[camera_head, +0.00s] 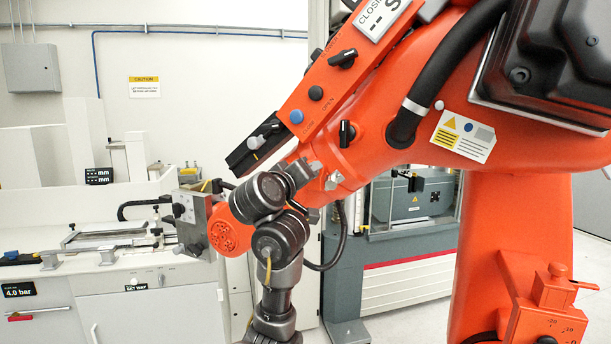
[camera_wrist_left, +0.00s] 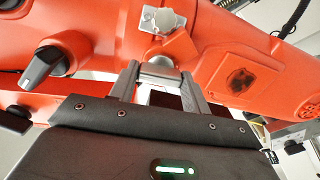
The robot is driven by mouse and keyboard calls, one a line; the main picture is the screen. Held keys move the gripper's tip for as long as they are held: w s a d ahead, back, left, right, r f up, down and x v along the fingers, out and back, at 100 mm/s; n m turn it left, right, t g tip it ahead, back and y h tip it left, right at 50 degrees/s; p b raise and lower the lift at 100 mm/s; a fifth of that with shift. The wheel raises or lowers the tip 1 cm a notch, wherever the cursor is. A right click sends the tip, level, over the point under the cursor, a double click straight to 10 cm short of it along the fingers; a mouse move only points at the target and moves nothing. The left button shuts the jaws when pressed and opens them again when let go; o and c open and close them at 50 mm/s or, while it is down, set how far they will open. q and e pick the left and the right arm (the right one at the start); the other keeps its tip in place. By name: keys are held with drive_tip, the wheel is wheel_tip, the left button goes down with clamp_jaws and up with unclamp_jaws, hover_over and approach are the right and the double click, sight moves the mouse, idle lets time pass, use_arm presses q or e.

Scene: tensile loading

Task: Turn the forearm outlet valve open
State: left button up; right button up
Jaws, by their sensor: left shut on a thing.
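The large orange machine arm (camera_head: 430,90) slants across the head view. My left gripper (camera_wrist_left: 159,72) shows both grey fingers in the wrist view, one on each side of a small silver fitting on the orange surface. It is shut on this silver fitting (camera_wrist_left: 160,62), which I take to be the outlet valve. In the head view my left wrist reaches the underside of the orange arm, beside silver metal parts (camera_head: 334,180); the fingertips are hard to make out there. My right gripper is not seen.
A black knob (camera_head: 347,133), a blue button (camera_head: 296,117) and a strip with OPEN and CLOSE marks lie close above my left wrist. A black hose (camera_head: 437,82) bends along the orange arm. A white bench (camera_head: 140,285) stands left.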

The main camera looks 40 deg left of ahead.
use_arm(q)
drive_tip(key=shift+a+r+n, duration=0.1)
drive_tip(key=shift+n, duration=1.75)
drive_tip(key=shift+r+n, duration=0.1)
drive_tip(key=shift+n, duration=1.75)
drive_tip(key=o, duration=1)
drive_tip(key=shift+f, duration=0.15)
drive_tip(key=b+v, duration=0.2)
drive_tip(key=v, duration=0.9)
drive_tip(key=shift+b, duration=0.4)
